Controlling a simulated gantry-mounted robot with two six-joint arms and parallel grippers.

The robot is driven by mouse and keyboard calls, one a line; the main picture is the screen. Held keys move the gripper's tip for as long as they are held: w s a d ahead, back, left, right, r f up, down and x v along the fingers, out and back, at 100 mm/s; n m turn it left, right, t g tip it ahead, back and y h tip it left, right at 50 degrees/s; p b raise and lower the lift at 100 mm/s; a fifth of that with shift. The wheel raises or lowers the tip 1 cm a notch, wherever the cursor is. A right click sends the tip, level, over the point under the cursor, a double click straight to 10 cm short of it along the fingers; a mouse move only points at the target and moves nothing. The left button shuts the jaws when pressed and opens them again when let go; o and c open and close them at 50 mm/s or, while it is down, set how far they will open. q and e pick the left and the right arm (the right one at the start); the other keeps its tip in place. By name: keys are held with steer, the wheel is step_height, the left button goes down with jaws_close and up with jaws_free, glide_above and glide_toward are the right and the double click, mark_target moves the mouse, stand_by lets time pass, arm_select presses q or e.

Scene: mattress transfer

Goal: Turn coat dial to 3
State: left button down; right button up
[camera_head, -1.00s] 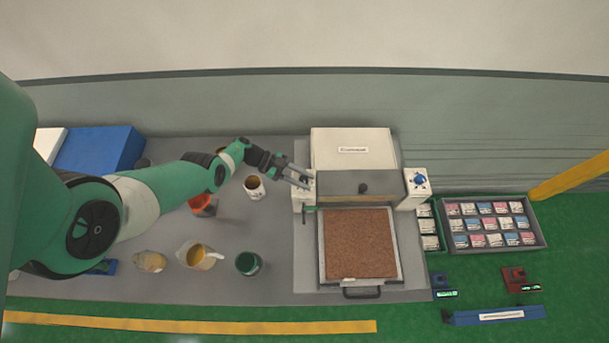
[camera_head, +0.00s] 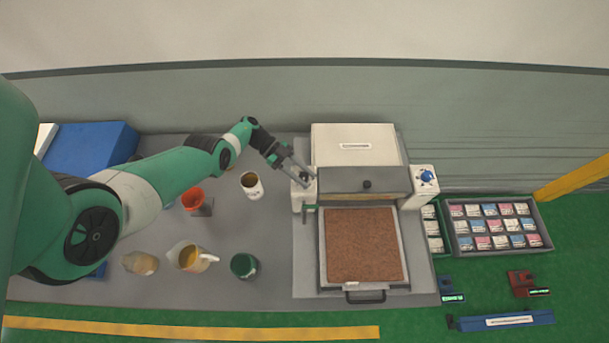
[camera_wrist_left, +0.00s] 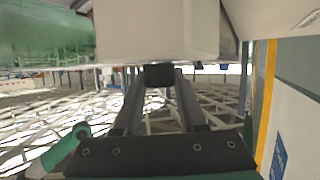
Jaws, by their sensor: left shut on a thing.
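The machine has a small white box on its left side (camera_head: 299,199) and another on its right. A dark knob (camera_wrist_left: 160,74) sits on the left box. My left gripper (camera_head: 306,178) reaches this box from the upper left. In the left wrist view my two dark fingers stand on either side of the knob, shut on it, below a pale box face (camera_wrist_left: 155,30). A blue dial (camera_head: 427,175) is on the right box, apart from my gripper. The dial marks and numbers are too small to read. My right gripper is not in view.
A brown slab (camera_head: 363,245) lies in a tray before the machine's grey lid (camera_head: 364,181). Cups and jugs, such as the white mug (camera_head: 252,187) and orange cup (camera_head: 193,200), stand left. A tray of small packets (camera_head: 447,215) is on the right.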

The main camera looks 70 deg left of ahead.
arm_select(q)
steer(key=shift+c, duration=2.4)
jaws_free()
steer(key=b+v, duration=0.2)
steer(key=v, duration=0.9)
steer(key=shift+s+a, duration=0.2)
steer(key=shift+r, duration=0.15)
